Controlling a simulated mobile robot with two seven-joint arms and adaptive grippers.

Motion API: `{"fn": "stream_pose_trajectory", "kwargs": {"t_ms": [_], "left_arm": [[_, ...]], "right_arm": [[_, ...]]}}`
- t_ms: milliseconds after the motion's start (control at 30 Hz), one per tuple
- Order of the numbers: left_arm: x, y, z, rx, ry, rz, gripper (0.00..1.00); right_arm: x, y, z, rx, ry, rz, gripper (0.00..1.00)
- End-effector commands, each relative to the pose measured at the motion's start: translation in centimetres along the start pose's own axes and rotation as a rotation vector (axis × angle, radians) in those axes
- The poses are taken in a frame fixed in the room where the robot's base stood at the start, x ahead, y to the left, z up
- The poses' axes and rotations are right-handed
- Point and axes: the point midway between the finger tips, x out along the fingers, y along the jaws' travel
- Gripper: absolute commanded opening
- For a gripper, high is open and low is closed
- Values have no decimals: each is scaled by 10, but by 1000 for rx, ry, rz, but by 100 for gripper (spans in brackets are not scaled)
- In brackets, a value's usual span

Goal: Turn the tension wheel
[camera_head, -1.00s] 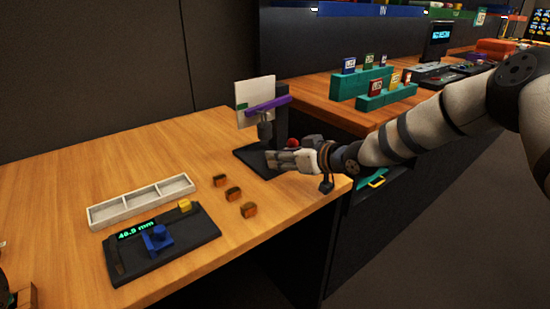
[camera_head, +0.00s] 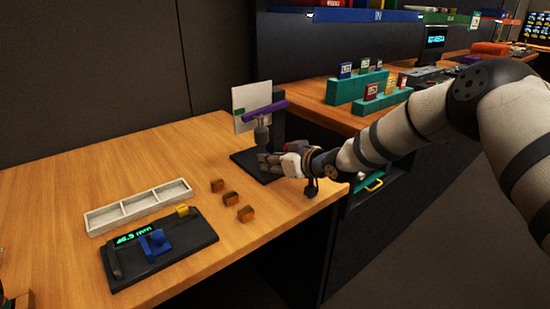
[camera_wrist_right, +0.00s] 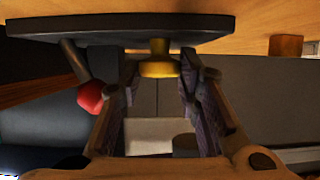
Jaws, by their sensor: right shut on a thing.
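The device with a dark base plate (camera_head: 243,157), a white panel (camera_head: 251,100) and a purple bar (camera_head: 265,110) stands near the desk's back right edge. In the right wrist view a yellow round knob (camera_wrist_right: 158,65), apparently the tension wheel, sticks out from the dark plate (camera_wrist_right: 200,30). My right gripper (camera_wrist_right: 157,78) has its two fingers on either side of the knob and is shut on it. In the head view my right gripper (camera_head: 268,164) is low over the base plate and the knob is hidden.
A red ball on a lever (camera_wrist_right: 90,97) is close beside one finger. Several small orange-brown blocks (camera_head: 230,198) lie left of the gripper. A white compartment tray (camera_head: 140,203) and a black gauge with a blue slider (camera_head: 155,243) stand further left.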

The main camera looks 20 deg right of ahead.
Motion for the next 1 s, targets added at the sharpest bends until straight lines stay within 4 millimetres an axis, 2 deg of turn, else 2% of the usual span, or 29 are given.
{"fn": "stream_pose_trajectory", "kwargs": {"t_ms": [33,100,333,700,1000], "left_arm": [[-12,0,-6,0,33,2,40],[-22,1,-12,-1,62,3,40],[-44,1,-25,-1,131,6,40],[-42,1,-23,-1,122,6,40],[-37,1,-20,-1,106,5,40]], "right_arm": [[-5,-2,-9,2,3,22,3],[-5,-4,-11,15,6,63,3],[-3,-7,-8,81,5,226,3],[2,-9,1,177,-4,440,3],[2,-8,1,213,-4,520,3]]}}
